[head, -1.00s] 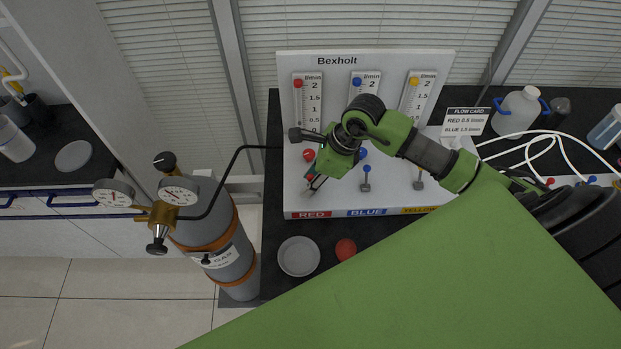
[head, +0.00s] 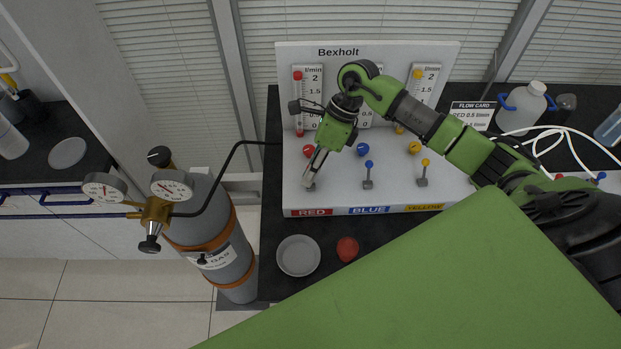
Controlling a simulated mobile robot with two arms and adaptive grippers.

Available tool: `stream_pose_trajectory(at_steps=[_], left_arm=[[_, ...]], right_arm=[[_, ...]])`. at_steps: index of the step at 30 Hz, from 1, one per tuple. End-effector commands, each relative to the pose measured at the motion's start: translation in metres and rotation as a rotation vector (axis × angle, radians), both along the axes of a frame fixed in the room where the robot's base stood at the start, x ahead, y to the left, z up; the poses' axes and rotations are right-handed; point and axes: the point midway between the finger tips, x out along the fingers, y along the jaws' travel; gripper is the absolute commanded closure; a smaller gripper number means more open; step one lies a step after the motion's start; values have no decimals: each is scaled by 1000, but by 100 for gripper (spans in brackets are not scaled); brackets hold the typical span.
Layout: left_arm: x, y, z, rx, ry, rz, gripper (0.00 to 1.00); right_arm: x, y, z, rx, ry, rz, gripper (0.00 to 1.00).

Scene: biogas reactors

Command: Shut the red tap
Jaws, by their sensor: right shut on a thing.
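The red tap (head: 309,187) is the leftmost lever on the white Bexholt panel, above the RED label (head: 312,212). Only its grey base shows clearly; the fingers hide its handle. My right gripper (head: 312,176) reaches down from above and is shut on the red tap's handle. A round red knob (head: 308,151) sits just behind it on the panel. In the red flow tube (head: 299,105) a red piece shows at the bottom, near the 0 mark, and another at the top. My left gripper is not in view.
The blue tap (head: 368,172) and yellow tap (head: 423,172) stand upright to the right. A gas cylinder (head: 215,240) with gauges stands left of the bench. A grey dish (head: 298,256) and red ball (head: 347,249) lie in front of the panel. A flow card (head: 472,115) stands behind right.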

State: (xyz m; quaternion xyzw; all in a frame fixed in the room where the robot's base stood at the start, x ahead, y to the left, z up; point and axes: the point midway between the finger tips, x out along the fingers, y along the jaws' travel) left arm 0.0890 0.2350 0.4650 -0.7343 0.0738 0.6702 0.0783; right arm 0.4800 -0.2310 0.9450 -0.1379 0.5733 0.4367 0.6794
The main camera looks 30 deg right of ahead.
Motion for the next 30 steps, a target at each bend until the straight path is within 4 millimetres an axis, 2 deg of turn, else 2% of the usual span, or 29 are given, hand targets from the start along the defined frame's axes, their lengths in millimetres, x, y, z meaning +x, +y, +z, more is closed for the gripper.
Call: stream_pose_trajectory(at_steps=[1,9,27,28,30], left_arm=[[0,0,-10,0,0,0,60],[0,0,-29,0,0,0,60],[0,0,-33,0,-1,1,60],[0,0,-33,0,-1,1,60],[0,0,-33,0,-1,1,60]], right_arm=[[4,-1,-4,14,24,-2,100],[7,-2,-5,73,145,-1,100],[7,-3,-3,93,191,0,100],[7,-3,-3,93,191,0,85],[7,-3,-3,93,191,0,71]])
